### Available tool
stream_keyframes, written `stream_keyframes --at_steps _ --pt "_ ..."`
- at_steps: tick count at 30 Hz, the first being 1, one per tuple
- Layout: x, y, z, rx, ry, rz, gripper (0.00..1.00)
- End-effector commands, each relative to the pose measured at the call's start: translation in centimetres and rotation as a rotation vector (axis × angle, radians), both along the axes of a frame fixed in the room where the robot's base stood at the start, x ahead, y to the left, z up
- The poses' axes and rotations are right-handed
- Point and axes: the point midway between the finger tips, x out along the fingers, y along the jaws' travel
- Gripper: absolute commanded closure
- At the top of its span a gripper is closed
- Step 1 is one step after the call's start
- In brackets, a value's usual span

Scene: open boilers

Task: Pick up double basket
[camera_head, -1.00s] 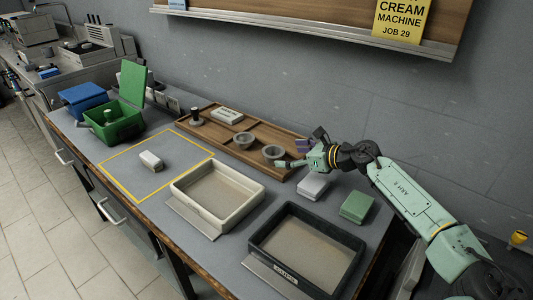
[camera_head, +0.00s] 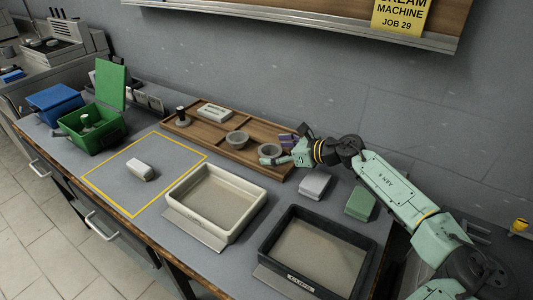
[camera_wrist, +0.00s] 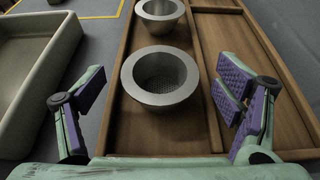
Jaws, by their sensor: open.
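Two round grey metal baskets stand in the wooden tray (camera_head: 212,138). The near basket (camera_head: 270,151) is closest to my gripper (camera_head: 281,150); the far basket (camera_head: 237,138) is to its left. In the wrist view the near basket (camera_wrist: 160,80) has a wide rim and a perforated bottom, with the far basket (camera_wrist: 160,12) beyond it. I cannot tell for sure which is the double one. My gripper (camera_wrist: 160,90) is open and empty, its purple-padded fingers apart on either side of the near basket's line, not touching it.
A cream tray (camera_head: 177,196) and a black tray (camera_head: 275,222) stand in front. A dark tamper (camera_head: 182,116) and a white block (camera_head: 214,111) are in the wooden tray. The yellow-outlined area (camera_head: 112,178) holds a white block.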

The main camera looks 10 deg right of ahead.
Motion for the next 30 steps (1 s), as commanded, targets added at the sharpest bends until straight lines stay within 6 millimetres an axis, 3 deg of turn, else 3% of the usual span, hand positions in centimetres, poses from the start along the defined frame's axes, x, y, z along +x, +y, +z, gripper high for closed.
stream_keyframes --at_steps 5,24,30 --pt "0.01 0.02 -0.01 0.000 0.000 0.000 0.20" --pt "0.02 0.03 0.00 0.000 0.000 0.000 0.63" --pt "0.02 0.02 0.02 0.000 0.000 0.000 0.65"
